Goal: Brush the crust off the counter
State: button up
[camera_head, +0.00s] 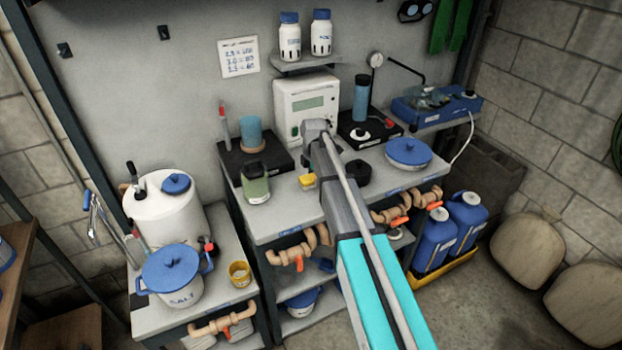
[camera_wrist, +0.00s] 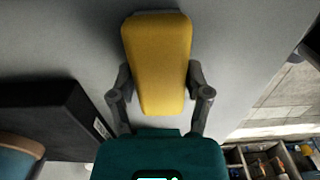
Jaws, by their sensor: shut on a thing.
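My gripper (camera_wrist: 159,82) is shut on a yellow block-like thing (camera_wrist: 157,50), with one dark finger on each side of it. I cannot tell whether its underside is a brush or a sponge. In the head view a bit of the yellow thing (camera_head: 307,181) shows just left of my arm, low over the grey counter (camera_head: 292,212). My arm hides the fingers there. I cannot tell whether the yellow thing touches the counter. In the wrist view the counter (camera_wrist: 245,55) is plain grey around it. I cannot make out any crust in either view.
A black stand (camera_head: 235,160) with a blue cylinder (camera_head: 251,131) and a green-tinted jar (camera_head: 255,183) stand left of the yellow thing. A black round piece (camera_head: 357,172) and a blue-lidded dish (camera_head: 408,153) are to the right. A white meter box (camera_head: 305,103) stands behind.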

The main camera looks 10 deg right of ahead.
jog(key=shift+w+d, duration=0.25)
jog(key=shift+d, duration=0.35)
jog(key=shift+w+d, duration=0.2)
jog(key=shift+d, duration=0.35)
jog(key=shift+r, duration=0.1)
jog(key=shift+r+p, duration=2.95)
jog(key=shift+p, duration=0.15)
jog(key=shift+r, duration=0.1)
jog(key=shift+r+p, duration=1.4)
jog(key=shift+p, duration=0.1)
jog(key=shift+s, duration=0.1)
